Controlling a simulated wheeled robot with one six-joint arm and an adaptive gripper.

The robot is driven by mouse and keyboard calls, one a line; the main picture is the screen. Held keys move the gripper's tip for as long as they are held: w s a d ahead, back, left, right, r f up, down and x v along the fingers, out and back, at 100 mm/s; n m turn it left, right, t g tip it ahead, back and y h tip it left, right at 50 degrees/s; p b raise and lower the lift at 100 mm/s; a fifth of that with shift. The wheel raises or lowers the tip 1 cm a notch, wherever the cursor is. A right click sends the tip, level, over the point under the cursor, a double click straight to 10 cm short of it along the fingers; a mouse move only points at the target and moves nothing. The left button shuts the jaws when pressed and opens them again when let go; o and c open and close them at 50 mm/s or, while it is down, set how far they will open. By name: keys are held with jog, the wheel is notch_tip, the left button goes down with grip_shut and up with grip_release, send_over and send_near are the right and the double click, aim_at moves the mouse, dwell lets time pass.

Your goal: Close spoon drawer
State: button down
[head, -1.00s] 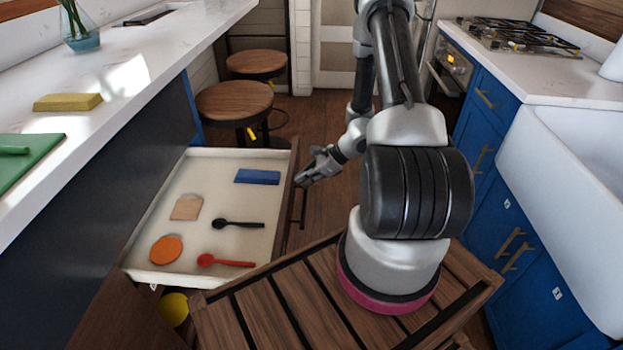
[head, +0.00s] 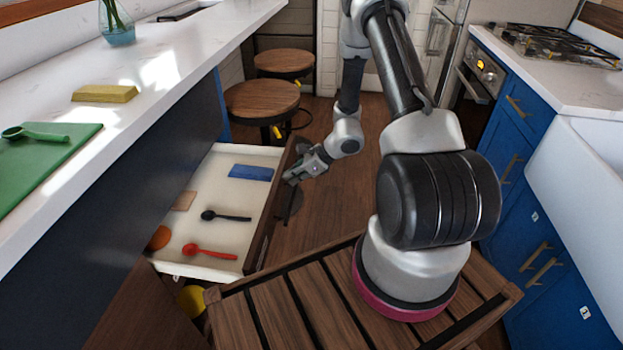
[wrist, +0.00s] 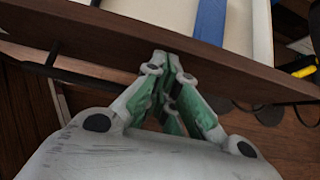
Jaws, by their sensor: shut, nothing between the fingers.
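The spoon drawer (head: 262,215) is partly open, sticking out from under the left counter. In it lie a black spoon (head: 226,216), a red spoon (head: 208,251), a blue block (head: 251,172), a tan piece (head: 184,200) and an orange disc (head: 159,238); the last two are partly hidden under the counter. My gripper (head: 290,178) is shut and empty at the outer side of the drawer front, near its far end. In the wrist view the fingertips (wrist: 165,62) are at the wooden drawer front (wrist: 225,67), seemingly touching it. The dark handle (wrist: 55,72) is beside them.
Two round stools (head: 262,101) stand beyond the drawer. A green board (head: 45,160) and yellow block (head: 105,93) lie on the left counter. A yellow object (head: 192,300) is below the drawer. Blue cabinets (head: 515,180) line the right; floor between is clear.

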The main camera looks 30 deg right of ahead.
jog(key=w+a, duration=0.5)
jog(key=a, duration=0.3)
jog(key=w+a, duration=0.5)
jog(key=a, duration=0.2)
jog(key=w+a, duration=0.5)
jog(key=a, duration=0.3)
jog(key=shift+w+a, duration=0.3)
jog(key=shift+w, duration=0.1)
jog(key=shift+w+a, duration=0.1)
jog(key=shift+a+r, duration=0.1)
jog(key=shift+r, duration=0.05)
